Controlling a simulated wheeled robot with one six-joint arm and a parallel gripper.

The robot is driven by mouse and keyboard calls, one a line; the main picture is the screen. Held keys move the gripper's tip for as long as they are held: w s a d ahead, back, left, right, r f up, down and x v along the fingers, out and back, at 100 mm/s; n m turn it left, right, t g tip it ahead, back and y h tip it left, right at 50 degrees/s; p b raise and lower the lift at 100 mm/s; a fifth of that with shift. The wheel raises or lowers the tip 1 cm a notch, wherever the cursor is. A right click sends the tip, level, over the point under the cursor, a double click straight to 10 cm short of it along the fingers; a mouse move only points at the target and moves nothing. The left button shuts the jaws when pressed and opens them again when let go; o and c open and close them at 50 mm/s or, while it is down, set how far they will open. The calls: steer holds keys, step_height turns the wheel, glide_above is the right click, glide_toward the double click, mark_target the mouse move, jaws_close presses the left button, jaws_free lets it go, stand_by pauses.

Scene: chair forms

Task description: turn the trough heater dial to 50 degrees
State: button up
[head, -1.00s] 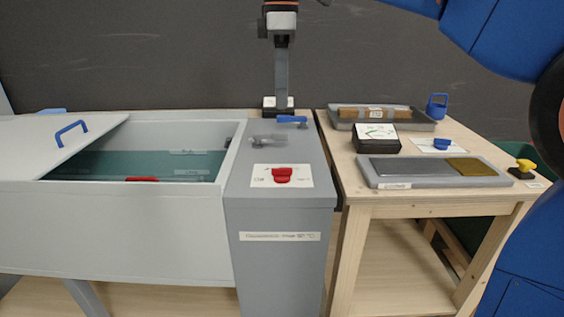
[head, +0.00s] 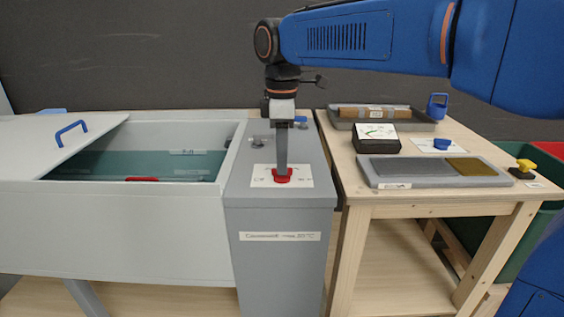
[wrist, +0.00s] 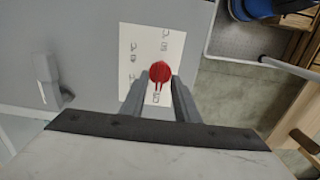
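The red trough heater dial (head: 283,179) sits on a white scale plate (head: 300,182) on top of the grey cabinet (head: 318,170). In the wrist view my gripper (wrist: 157,82) is open, with one finger on each side of the dial at about the tips. Contact cannot be made out.
The trough (head: 130,215) with water and a half-drawn lid with a blue handle (head: 70,131) adjoins on the left. A small metal tap (head: 258,141) stands behind the plate. A wooden table (head: 390,206) with trays and a black gauge box (head: 372,145) is at right.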

steer(key=shift+f, duration=0.7)
jaws_close()
